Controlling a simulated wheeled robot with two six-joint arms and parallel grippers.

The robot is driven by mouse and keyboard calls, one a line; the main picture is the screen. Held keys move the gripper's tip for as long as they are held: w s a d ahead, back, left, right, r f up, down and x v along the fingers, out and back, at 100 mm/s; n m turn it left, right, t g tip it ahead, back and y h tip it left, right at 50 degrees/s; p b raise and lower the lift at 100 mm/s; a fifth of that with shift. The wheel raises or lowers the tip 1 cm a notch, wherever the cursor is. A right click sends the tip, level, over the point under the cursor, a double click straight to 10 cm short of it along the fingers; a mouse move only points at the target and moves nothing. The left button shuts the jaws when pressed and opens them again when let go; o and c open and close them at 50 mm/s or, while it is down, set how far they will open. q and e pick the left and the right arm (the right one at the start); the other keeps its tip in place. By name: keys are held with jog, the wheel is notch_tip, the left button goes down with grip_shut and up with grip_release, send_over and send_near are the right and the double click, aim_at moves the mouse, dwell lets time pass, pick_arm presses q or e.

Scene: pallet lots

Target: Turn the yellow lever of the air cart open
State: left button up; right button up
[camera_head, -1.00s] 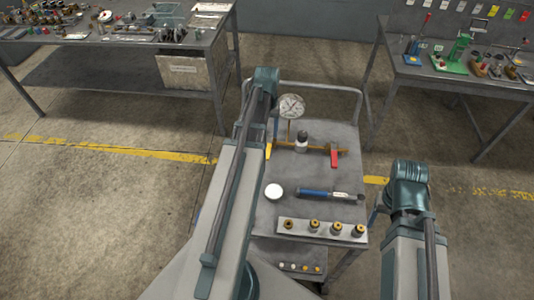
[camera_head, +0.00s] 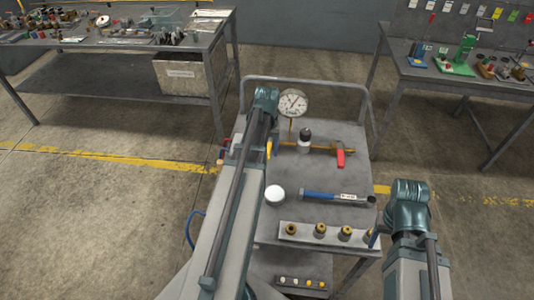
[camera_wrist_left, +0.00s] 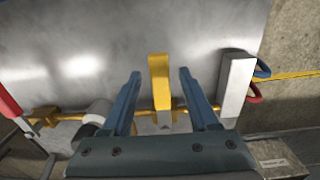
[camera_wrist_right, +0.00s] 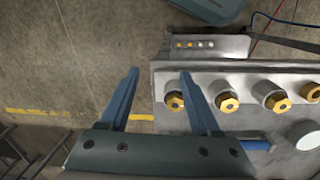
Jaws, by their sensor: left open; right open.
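The air cart (camera_head: 345,135) stands in front of me with a round gauge (camera_head: 293,102) and a brass pipe (camera_head: 318,148) along its top. The yellow lever (camera_head: 269,149) shows beside my left arm in the head view, partly hidden by it. In the left wrist view the lever (camera_wrist_left: 159,80) stands upright between the two fingers of my left gripper (camera_wrist_left: 160,73), with a gap on each side. The left gripper is open. A red lever (camera_head: 340,157) sits at the pipe's right end. My right gripper (camera_wrist_right: 160,73) is open and empty by the cart's near right corner.
A blue-handled tool (camera_head: 335,196), a white round cap (camera_head: 275,194) and a block with brass fittings (camera_head: 305,233) lie on the cart top. A workbench (camera_head: 222,50) stands back left and another (camera_head: 410,78) back right.

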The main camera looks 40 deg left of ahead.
pick_arm(q)
grip_shut()
dwell(1.4)
